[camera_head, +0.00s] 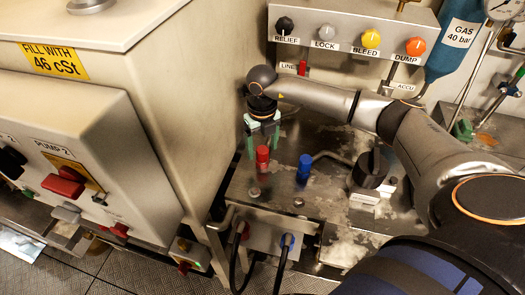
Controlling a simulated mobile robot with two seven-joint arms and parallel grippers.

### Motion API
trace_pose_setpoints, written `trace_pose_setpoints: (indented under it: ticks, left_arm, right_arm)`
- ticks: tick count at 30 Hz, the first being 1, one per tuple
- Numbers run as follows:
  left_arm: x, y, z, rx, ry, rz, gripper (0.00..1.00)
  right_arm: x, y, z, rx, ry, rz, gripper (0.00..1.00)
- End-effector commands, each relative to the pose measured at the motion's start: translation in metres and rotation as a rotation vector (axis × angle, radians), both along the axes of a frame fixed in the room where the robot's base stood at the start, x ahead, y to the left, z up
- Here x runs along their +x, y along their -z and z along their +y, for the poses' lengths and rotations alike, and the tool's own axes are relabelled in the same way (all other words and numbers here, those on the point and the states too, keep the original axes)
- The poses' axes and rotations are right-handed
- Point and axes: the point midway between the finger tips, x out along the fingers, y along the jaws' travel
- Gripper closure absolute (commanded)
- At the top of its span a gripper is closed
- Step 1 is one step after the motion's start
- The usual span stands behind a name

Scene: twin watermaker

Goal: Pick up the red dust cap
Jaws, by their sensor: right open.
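The red dust cap (262,158) stands upright on a post on the metal bench, left of a blue cap (304,166). My right gripper (262,146) reaches in from the right and points down just above the red cap. I cannot tell whether either finger touches the cap. My left gripper is not in view.
A black knob (370,167) stands on the bench to the right. A valve panel (345,30) is behind my arm. A beige cabinet (185,110) rises close on the left. A box (268,236) with black hoses hangs at the bench's front edge.

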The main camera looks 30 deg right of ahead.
Motion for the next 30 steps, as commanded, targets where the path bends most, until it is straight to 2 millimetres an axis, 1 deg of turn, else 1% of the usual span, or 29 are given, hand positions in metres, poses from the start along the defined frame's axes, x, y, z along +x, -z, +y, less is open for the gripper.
trace_pose_setpoints:
  ticks: [1, 3, 10, 30]
  left_arm:
    - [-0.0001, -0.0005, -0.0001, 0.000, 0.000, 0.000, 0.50]
    - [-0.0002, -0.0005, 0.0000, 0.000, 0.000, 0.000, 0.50]
    - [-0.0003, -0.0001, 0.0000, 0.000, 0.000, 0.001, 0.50]
    - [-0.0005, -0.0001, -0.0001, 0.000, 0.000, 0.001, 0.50]
  right_arm:
    - [-0.0003, 0.0052, 0.0000, 0.000, 0.000, 0.001, 0.22]
    - [-0.0001, 0.0086, -0.0001, 0.000, 0.000, 0.000, 0.22]
    - [0.0001, 0.0093, 0.0001, 0.000, -0.001, -0.001, 0.24]
    - [0.0002, 0.0087, 0.0003, 0.000, -0.001, -0.001, 0.99]
